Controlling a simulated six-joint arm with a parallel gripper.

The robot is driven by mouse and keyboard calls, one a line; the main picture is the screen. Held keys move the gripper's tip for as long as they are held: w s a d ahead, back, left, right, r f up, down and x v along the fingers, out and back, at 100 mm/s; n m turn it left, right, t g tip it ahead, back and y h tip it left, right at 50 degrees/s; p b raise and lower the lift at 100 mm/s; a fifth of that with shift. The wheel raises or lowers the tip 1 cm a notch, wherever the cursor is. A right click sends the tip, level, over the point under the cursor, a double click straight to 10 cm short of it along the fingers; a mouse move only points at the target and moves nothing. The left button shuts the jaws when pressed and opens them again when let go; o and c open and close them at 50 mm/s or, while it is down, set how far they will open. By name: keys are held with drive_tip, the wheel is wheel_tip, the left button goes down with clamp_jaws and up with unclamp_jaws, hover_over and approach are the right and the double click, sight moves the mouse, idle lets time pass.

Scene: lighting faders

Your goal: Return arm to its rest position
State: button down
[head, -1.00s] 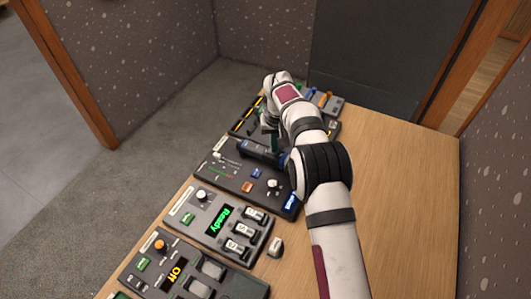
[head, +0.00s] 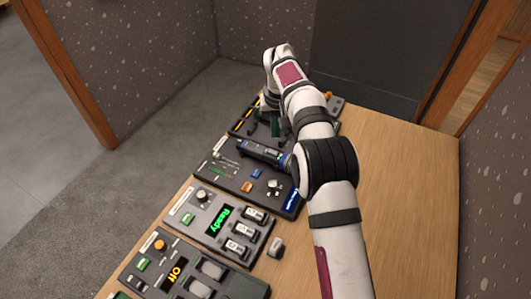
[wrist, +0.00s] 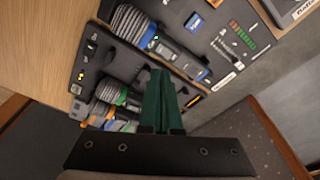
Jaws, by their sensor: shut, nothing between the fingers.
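My gripper (wrist: 160,100) shows in the wrist view as two dark green fingers close together, shut and empty. It hangs over the far fader panel (wrist: 92,68). In the head view my gripper (head: 275,126) is partly hidden by my arm, above the far panel (head: 239,129) at the back of the table. My arm reaches from the lower right toward the back, with its wrist raised and bent downward.
A panel with a blue-ended cylinder (head: 262,152) stands nearer. A panel with a green "Ready" display (head: 219,220) and one with an orange "Off" display (head: 175,275) follow. A small pale object (head: 276,247) lies on the table. The table's right side (head: 400,200) is clear.

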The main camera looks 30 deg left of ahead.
drive_tip(key=shift+r, duration=0.2)
drive_tip(key=s+d+r+m, duration=0.2)
drive_tip(key=s+d+r, duration=0.2)
drive_tip(key=d, duration=0.3)
drive_tip(key=s+d+r+m+g, duration=0.1)
drive_tip(key=s+d+r+m, duration=0.1)
drive_tip(key=s+d+r, duration=0.4)
drive_tip(key=s+d+r+m, duration=0.2)
drive_tip(key=s+d+r, duration=0.1)
drive_tip(key=d, duration=0.5)
drive_tip(key=s+d+f+m, duration=0.2)
drive_tip(key=s+d, duration=0.1)
drive_tip(key=s, duration=0.4)
drive_tip(key=s+d+f+m, duration=0.1)
drive_tip(key=s+d, duration=0.1)
drive_tip(key=s, duration=0.6)
drive_tip(key=s+d+f+m+y, duration=0.1)
drive_tip(key=s+d+f+m, duration=0.1)
drive_tip(key=s, duration=0.5)
drive_tip(key=shift+s+d+f+m+g, duration=0.3)
drive_tip(key=shift+s+d+g, duration=0.1)
drive_tip(key=shift+d, duration=0.4)
